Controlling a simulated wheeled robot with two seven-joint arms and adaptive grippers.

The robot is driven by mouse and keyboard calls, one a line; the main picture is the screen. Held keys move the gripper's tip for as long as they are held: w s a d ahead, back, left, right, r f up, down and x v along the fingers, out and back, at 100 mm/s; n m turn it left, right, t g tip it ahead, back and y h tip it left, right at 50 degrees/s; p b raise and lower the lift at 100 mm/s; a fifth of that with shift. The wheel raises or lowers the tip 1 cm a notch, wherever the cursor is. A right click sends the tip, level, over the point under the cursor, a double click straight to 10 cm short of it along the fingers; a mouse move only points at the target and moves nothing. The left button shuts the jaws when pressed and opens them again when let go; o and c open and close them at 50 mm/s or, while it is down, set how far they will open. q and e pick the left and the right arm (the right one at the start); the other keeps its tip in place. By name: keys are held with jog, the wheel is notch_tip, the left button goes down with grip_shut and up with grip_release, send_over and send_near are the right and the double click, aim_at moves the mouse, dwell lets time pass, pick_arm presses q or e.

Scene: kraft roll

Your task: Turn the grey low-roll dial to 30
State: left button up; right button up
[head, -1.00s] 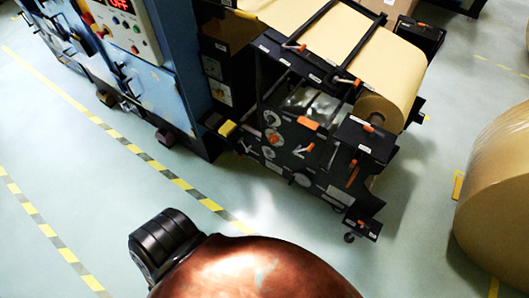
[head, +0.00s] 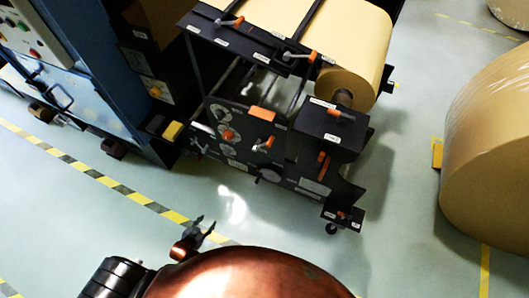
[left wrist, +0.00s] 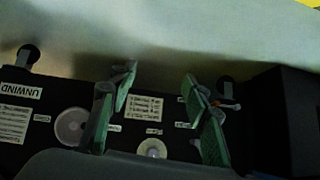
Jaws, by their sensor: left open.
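The black unwind panel (head: 245,140) faces me in the head view, with several round dials on it. Grey dials show at its upper left (head: 219,112) and lower right (head: 270,175); their lettering is too small to tell which is low-roll. In the left wrist view the panel (left wrist: 25,150) bears an UNWIND label, a grey disc (left wrist: 72,127) at left and a pale round dial (left wrist: 152,148) low between the fingers. My left gripper (head: 205,225) is open and empty, in front of the panel and apart from it; its green fingers (left wrist: 160,78) fill the wrist view. My right gripper is out of view.
An orange-handled lever (head: 264,144) and an orange block (head: 262,113) are on the panel. A black box (head: 332,125) juts out at its right. A large kraft roll (head: 490,165) stands at far right. Floor before the stand is clear.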

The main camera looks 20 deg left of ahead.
pick_arm(q)
jog(key=w+a+r+t+b, duration=0.1)
jog(key=w+r+t+b, duration=0.2)
jog(key=w, duration=0.5)
jog(key=w+a+r+t+b, duration=0.15)
jog(key=w+b, duration=0.25)
jog(key=w, duration=0.5)
jog(key=t+b, duration=0.5)
send_near(226, 154)
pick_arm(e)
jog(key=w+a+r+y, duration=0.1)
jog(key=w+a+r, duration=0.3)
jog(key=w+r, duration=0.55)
pick_arm(q)
jog(key=w+b, duration=0.2)
jog(key=w, duration=0.6)
jog(key=shift+w+a+b, duration=0.3)
jog(key=shift+b, duration=0.1)
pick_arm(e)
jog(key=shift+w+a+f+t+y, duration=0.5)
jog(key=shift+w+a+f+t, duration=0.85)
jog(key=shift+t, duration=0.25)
pick_arm(q)
jog(key=shift+g, duration=0.25)
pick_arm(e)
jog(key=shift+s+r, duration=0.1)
pick_arm(q)
jog(key=c, duration=1.2)
jog(key=shift+o, duration=0.2)
